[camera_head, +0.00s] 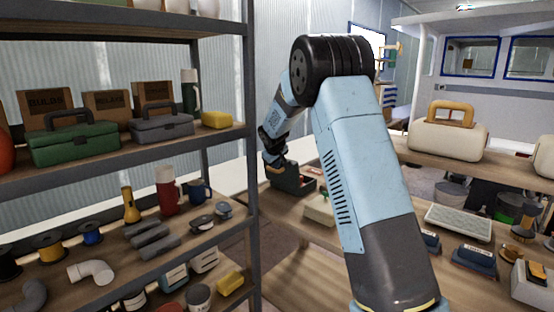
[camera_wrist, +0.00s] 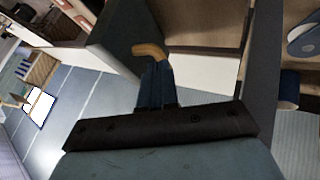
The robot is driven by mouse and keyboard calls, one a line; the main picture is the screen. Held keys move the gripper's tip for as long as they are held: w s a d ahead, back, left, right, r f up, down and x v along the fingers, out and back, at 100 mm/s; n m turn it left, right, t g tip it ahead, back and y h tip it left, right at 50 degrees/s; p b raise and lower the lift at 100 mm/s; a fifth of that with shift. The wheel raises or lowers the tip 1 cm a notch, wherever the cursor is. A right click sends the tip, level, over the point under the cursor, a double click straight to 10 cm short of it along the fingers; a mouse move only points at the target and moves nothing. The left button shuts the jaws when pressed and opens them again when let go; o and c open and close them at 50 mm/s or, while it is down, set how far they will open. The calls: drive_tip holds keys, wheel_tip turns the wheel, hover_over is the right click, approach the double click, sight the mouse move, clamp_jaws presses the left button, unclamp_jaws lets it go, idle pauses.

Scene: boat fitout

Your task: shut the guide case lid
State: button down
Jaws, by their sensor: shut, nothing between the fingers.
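A dark grey-green case (camera_head: 288,181), which looks like the guide case, stands on the wooden bench just beyond the shelf post. Reddish and pale contents show at its top, so it appears open; the lid's exact angle is too small to tell. My gripper (camera_head: 272,157) is at the case's left upper edge, partly hidden by my wrist. In the wrist view my gripper (camera_wrist: 150,50) has its tan tips together and empty. They are against or close to a dark grey panel (camera_wrist: 120,32), probably part of the case; I cannot tell whether they touch.
A shelf rack stands at left, its post (camera_head: 251,120) close to the case. It holds a green toolbox (camera_head: 75,145), a grey toolbox (camera_head: 160,128) and a red flask (camera_head: 167,190). A pale green object (camera_head: 320,210) and a white tray (camera_head: 458,222) lie on the bench.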

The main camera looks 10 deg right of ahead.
sight(277, 172)
drive_tip(key=x, duration=0.3)
drive_tip(key=shift+f, duration=0.1)
drive_tip(key=shift+w+d+r, duration=0.25)
drive_tip(key=shift+w+d, duration=0.3)
drive_tip(key=shift+d, duration=0.25)
drive_tip(key=shift+w+d+r, duration=0.3)
drive_tip(key=shift+w+d, duration=0.25)
drive_tip(key=shift+d, duration=0.25)
